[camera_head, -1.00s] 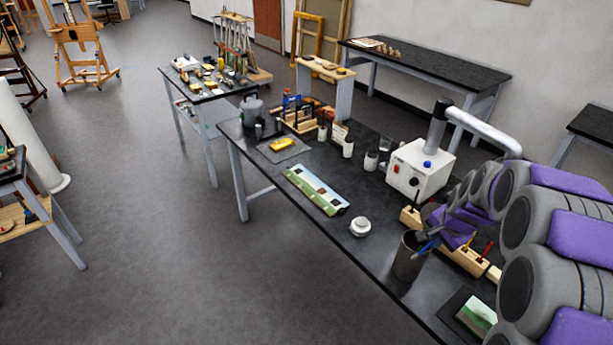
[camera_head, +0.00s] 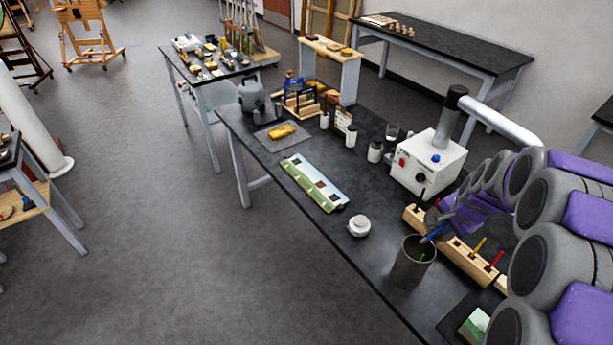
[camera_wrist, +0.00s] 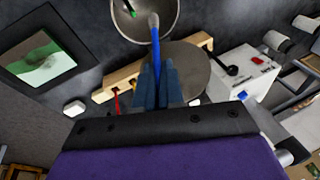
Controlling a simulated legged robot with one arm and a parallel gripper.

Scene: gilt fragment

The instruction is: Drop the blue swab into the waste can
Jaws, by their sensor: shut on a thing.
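The blue swab (camera_head: 434,234) is a thin blue stick held at the end of my gripper (camera_head: 447,222). In the wrist view my gripper (camera_wrist: 165,82) has its dark fingers shut on the blue swab (camera_wrist: 155,45). The waste can (camera_head: 407,273) is a grey open cylinder standing on the black bench. My gripper is just above and to the right of its rim in the head view. In the wrist view the swab's far end overlaps the mouth of the waste can (camera_wrist: 168,28). A green stick (camera_head: 422,258) is inside the can.
A wooden rack (camera_head: 456,252) with coloured sticks stands right behind the can. A white lidded jar (camera_head: 359,226), a painted strip (camera_head: 314,183) and a white machine with a hose (camera_head: 428,163) are also on the bench. A small green picture (camera_head: 474,325) lies near the front.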

